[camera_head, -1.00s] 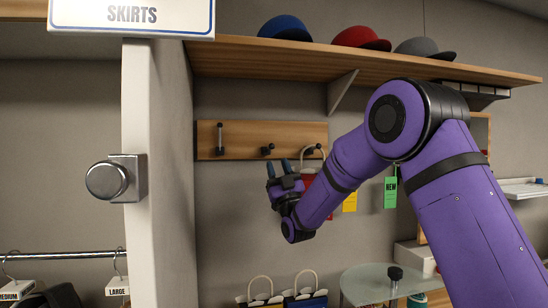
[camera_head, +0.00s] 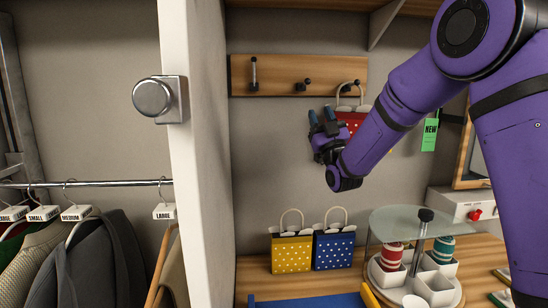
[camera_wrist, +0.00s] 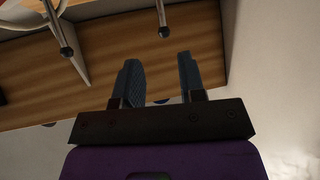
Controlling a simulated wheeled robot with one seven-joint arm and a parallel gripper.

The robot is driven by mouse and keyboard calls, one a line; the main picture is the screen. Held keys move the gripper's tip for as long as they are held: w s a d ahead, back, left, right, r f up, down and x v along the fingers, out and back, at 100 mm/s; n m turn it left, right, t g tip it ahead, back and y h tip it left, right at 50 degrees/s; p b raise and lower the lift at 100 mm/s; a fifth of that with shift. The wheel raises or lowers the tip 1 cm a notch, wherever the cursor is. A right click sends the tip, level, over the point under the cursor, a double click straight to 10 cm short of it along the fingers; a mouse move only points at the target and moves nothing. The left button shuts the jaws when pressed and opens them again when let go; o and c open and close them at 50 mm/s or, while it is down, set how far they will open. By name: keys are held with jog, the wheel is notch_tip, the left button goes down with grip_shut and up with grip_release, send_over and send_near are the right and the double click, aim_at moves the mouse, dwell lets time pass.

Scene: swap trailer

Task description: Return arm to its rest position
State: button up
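My purple arm enters from the right in the head view and bends down to my gripper (camera_head: 325,122), which sits in front of the wall, just below the wooden hook board (camera_head: 277,80). In the wrist view my gripper (camera_wrist: 162,80) has its two dark blue fingers apart with nothing between them. A red bag with white dots (camera_head: 350,120) hangs from the hook board behind the gripper, partly hidden by it and the arm. In the head view the fingers look close to the bag; I cannot tell whether they touch it.
Yellow (camera_head: 291,253) and blue (camera_head: 334,249) dotted bags stand on the wooden counter below. A round glass top (camera_head: 408,222) stands over white cups at right. A white post with a metal knob (camera_head: 152,97) and a clothes rail (camera_head: 110,183) are at left.

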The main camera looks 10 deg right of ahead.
jog(key=s+d+r+m+g+h, duration=0.1)
jog(key=s+d+m+g+h, duration=0.4)
jog(key=s+g, duration=0.55)
jog(key=s+d+f+g+h, duration=0.1)
jog(key=s+f+g, duration=0.2)
jog(key=s, duration=0.8)
jog(key=s+d+f+m+g+h, duration=0.1)
jog(key=s+f+g, duration=0.3)
jog(key=s, duration=0.7)
jog(key=s+d+f+m+g+h, duration=0.1)
jog(key=s+f+g, duration=0.3)
jog(key=s, duration=0.7)
jog(key=shift+d+f, duration=0.25)
jog(key=shift+d, duration=0.45)
